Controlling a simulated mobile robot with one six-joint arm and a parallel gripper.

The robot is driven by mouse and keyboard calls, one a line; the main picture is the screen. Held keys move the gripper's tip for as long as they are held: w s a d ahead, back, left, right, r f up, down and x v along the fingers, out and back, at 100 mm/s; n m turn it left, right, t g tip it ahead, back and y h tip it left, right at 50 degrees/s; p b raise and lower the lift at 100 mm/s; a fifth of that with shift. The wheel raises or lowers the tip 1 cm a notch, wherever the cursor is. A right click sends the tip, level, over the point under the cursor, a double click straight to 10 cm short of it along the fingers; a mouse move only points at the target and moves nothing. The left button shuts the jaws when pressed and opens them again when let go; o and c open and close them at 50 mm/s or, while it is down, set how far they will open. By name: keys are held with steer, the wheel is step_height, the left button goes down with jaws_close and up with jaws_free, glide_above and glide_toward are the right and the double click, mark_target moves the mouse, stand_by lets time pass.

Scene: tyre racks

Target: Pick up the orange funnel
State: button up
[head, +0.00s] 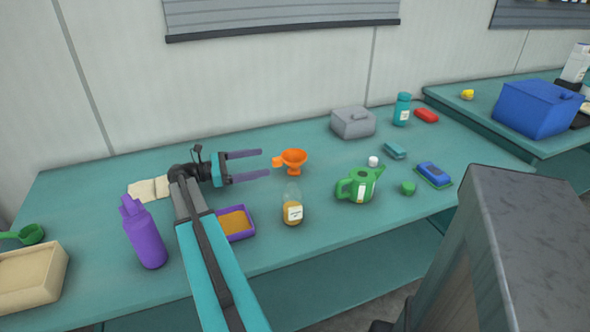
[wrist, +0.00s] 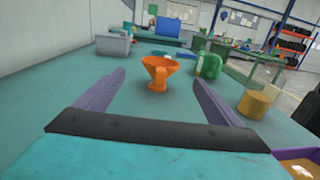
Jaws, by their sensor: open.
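The orange funnel (head: 294,158) stands on the teal bench near its middle, its wide cup up and a tab sticking out to the left. It also shows in the wrist view (wrist: 160,68), straight ahead between the two fingers and beyond their tips. My gripper (head: 266,163) is open and empty, with its purple fingers pointing right towards the funnel. The fingertips are just left of the funnel and look apart from it. In the wrist view my gripper (wrist: 158,77) has one finger on each side of the funnel.
A bottle with amber liquid (head: 292,207) and a purple tray (head: 236,222) stand in front of the funnel. A green watering can (head: 360,186) is to its right, a grey box (head: 353,122) behind right. A purple bottle (head: 146,236) stands left. Bench behind the funnel is clear.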

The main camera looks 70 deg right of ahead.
mark_target(273, 159)
steer(key=shift+x, duration=2.9)
steer(key=shift+x, duration=2.55)
steer(key=shift+c, duration=0.2)
steer(key=c, duration=1.3)
steer(key=shift+r, duration=0.15)
steer(key=shift+c, duration=0.2)
steer(key=shift+r+p, duration=0.3)
steer(key=shift+r, duration=4.6)
